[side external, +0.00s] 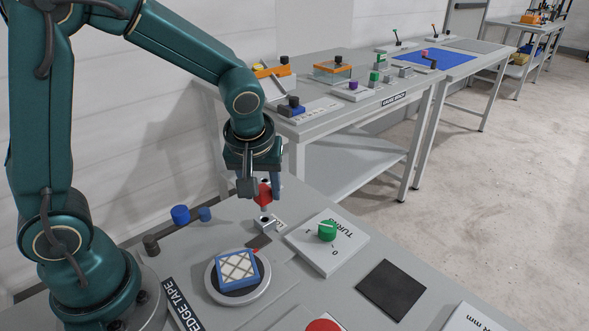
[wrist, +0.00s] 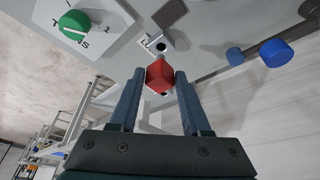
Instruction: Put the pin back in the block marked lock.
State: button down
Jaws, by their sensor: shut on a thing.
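The pin has a red faceted head (side external: 264,194), which also shows in the wrist view (wrist: 160,72). My gripper (side external: 262,190) points down and is shut on this head, with one finger on each side in the wrist view (wrist: 161,72). The small pale block (side external: 270,224) is just below the pin in the side view. In the wrist view the block (wrist: 152,40) shows a dark round hole and a partly hidden label starting with L. The head is above the block; I cannot tell whether the pin's lower end touches it.
A white panel with a green knob (side external: 327,230) stands right of the block. A round turntable with a blue-framed pad (side external: 237,271) lies in front. Blue cylinders (side external: 180,214) stand to the left. A dark square mat (side external: 390,289) lies front right.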

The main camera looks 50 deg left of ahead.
aim_at(262, 205)
jog(key=shift+f, duration=0.5)
jog(key=shift+f, duration=1.6)
dwell(0.9)
jog(key=shift+c, duration=1.4)
grip_release()
jog(key=shift+v, duration=2.55)
